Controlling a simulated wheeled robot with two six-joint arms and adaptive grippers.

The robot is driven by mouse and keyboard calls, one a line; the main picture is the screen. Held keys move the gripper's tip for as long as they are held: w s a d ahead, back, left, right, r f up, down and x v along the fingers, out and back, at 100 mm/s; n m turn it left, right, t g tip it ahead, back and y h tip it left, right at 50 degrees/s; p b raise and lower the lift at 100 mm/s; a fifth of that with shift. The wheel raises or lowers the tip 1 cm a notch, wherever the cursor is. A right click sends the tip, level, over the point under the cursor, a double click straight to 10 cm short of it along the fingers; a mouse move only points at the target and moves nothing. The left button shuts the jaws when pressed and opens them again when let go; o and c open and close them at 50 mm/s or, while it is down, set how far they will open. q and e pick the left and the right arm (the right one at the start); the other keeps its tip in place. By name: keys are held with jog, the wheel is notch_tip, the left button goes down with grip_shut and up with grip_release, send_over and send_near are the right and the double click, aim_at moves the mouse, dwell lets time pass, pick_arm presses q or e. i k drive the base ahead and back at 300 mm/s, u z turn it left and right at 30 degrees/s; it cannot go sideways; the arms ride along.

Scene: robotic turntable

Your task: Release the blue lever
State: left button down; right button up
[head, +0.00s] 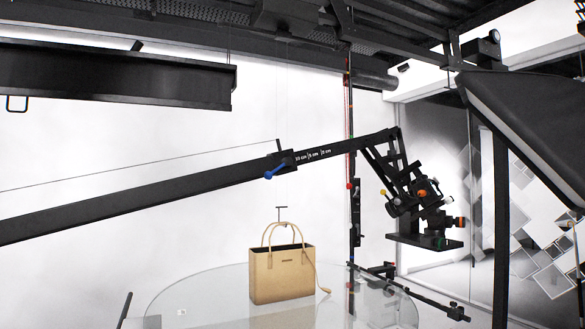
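The blue lever (275,171) is a small blue handle on a black clamp block (281,159), which sits on a long black boom (190,187). The lever slants down to the left from the block. Neither of my grippers shows in the head view, and nothing touches the lever.
A round glass table (210,290) holds a tan handbag (282,273) below the lever. A camera rig (430,220) with orange and yellow knobs hangs at the boom's right end. A black softbox (530,120) is at upper right, and a dark beam (110,75) at upper left.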

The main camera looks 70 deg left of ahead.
aim_at(286, 161)
jog(key=u, duration=0.5)
jog(key=i, duration=0.85)
jog(key=u, duration=1)
jog(key=i, duration=0.35)
jog(key=u, duration=0.3)
